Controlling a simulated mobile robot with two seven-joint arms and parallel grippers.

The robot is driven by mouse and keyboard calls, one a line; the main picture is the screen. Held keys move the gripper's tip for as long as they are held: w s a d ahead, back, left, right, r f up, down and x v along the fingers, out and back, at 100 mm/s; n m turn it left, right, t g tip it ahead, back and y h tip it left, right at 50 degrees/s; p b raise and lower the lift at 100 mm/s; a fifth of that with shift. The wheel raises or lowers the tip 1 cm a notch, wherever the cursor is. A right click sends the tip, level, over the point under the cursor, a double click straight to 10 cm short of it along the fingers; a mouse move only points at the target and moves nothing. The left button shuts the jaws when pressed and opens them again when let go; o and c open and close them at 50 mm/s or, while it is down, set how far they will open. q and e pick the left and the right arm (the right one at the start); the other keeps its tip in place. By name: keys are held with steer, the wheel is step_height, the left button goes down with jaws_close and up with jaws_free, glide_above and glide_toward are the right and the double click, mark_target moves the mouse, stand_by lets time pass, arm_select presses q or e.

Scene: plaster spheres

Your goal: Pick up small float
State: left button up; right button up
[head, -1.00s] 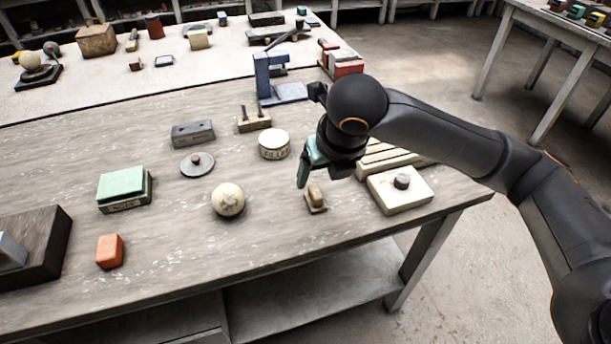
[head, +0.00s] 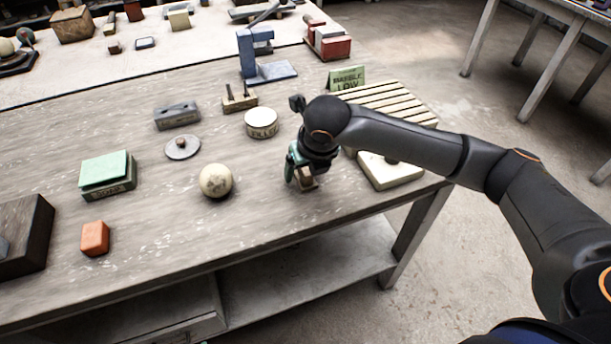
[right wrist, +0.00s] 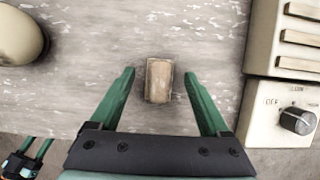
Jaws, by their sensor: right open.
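The small float (right wrist: 159,80) is a little worn wooden block on the workbench top. In the head view (head: 309,182) it is partly hidden by my right gripper (head: 298,180). In the right wrist view the green fingers of this gripper (right wrist: 159,94) are open, one on each side of the float. Gaps show between the float and both fingers. I cannot tell how high the fingertips are above the bench. Part of my left gripper (right wrist: 27,157) shows at the lower left of the right wrist view, small and cut off by the edge.
A cream switch box with a dark knob (right wrist: 297,120) and a slatted block (right wrist: 297,38) stand right of the float. A pale ball (head: 216,181) and a round tin (head: 261,123) are to its left. The bench's front edge (head: 290,238) is close.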

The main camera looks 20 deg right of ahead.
steer(key=shift+w+f, duration=0.15)
steer(key=shift+f, duration=0.15)
steer(key=shift+c, duration=0.2)
jaws_close()
